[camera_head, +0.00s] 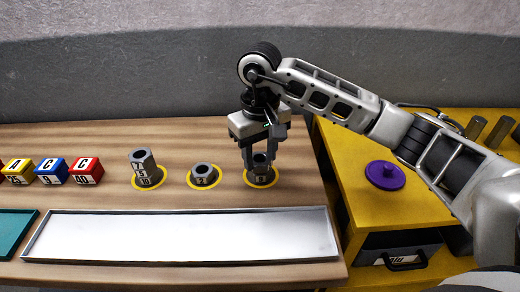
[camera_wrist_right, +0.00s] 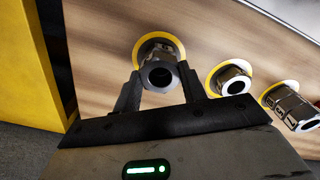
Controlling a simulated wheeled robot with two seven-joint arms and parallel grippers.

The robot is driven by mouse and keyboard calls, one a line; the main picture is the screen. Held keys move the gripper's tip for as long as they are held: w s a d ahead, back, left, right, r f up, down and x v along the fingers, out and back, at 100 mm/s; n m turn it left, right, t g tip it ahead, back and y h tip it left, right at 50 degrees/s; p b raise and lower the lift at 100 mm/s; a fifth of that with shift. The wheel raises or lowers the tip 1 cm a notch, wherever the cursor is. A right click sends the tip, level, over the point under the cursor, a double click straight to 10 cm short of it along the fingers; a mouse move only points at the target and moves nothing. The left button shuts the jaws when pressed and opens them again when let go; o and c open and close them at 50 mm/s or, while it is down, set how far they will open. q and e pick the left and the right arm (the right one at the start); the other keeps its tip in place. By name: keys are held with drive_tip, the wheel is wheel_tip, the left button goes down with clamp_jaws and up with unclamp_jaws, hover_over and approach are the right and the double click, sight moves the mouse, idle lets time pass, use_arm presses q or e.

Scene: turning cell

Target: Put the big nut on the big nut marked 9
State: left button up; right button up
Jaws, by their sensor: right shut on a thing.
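My right gripper (camera_head: 260,155) points down over the rightmost yellow ring and is shut on a dark grey big nut (camera_head: 260,161). In the right wrist view the nut's round hole (camera_wrist_right: 161,76) shows between the two fingers. Below the held nut, a labelled grey nut (camera_head: 261,178) stands in the yellow ring; its number is too small to read surely. The two look in line and close, but I cannot tell whether they touch. My left gripper is not in view.
A single low nut (camera_head: 204,175) stands in the middle ring. A taller stack of nuts (camera_head: 146,170) stands in the left ring. Lettered blocks (camera_head: 50,170) are further left. A white tray (camera_head: 180,236) lies in front. A purple lidded knob (camera_head: 385,175) is on the yellow cabinet (camera_head: 345,150).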

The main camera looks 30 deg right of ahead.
sight(260, 159)
drive_tip(key=shift+f+b, duration=0.25)
drive_tip(key=shift+b, duration=0.1)
drive_tip(key=o, duration=1.1)
drive_tip(key=shift+r, duration=0.1)
wheel_tip(260, 159, up, 12)
drive_tip(key=shift+r, duration=0.2)
